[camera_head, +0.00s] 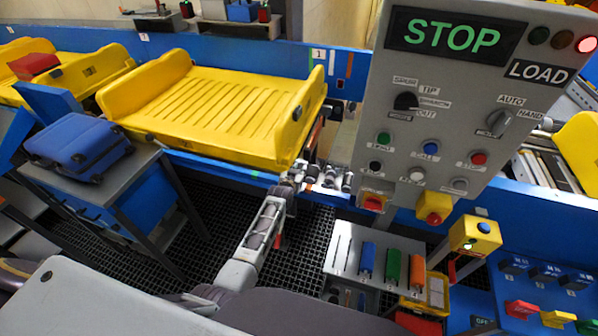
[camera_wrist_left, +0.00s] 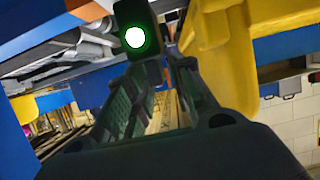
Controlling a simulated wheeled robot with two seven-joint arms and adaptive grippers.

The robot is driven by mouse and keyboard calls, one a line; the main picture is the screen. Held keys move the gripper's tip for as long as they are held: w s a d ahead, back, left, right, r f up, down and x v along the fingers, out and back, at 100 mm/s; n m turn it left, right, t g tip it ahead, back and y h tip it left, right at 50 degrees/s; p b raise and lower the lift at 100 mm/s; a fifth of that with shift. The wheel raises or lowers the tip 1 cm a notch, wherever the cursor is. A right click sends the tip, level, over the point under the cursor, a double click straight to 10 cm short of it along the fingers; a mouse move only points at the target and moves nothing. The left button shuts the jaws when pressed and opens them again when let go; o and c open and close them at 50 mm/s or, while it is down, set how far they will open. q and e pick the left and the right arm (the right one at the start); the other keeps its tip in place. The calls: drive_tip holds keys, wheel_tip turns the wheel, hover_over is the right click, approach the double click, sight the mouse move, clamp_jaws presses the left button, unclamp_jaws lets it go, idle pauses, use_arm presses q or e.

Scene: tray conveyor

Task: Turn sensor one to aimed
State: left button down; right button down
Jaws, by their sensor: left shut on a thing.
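The sensor is a dark block with a bright green-ringed light (camera_wrist_left: 135,37) in the left wrist view, at the tips of my left gripper (camera_wrist_left: 158,72). The light faces back toward the wrist camera. The gripper is shut on the sensor. In the head view my left gripper (camera_head: 314,132) reaches up to the conveyor's side rail, by the right end of a yellow tray (camera_head: 222,108). There the sensor is mostly hidden by the gripper, and I cannot read its aim. My right gripper is not in view.
A grey control panel (camera_head: 440,140) with knobs and buttons reads STOP and stands close right of the gripper. A blue case (camera_head: 78,145) lies on a cart at left. A tool holder (camera_head: 345,250) and a yellow button box (camera_head: 475,235) are below. Dark grating covers the floor.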

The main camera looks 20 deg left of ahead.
use_arm(q)
drive_tip(key=shift+w+a+r, duration=0.1)
drive_tip(key=shift+r, duration=0.1)
drive_tip(key=c, duration=1.5)
unclamp_jaws()
drive_tip(key=shift+f, duration=0.15)
drive_tip(key=shift+s+f, duration=0.1)
drive_tip(key=shift+s, duration=0.2)
drive_tip(key=shift+v, duration=5.9)
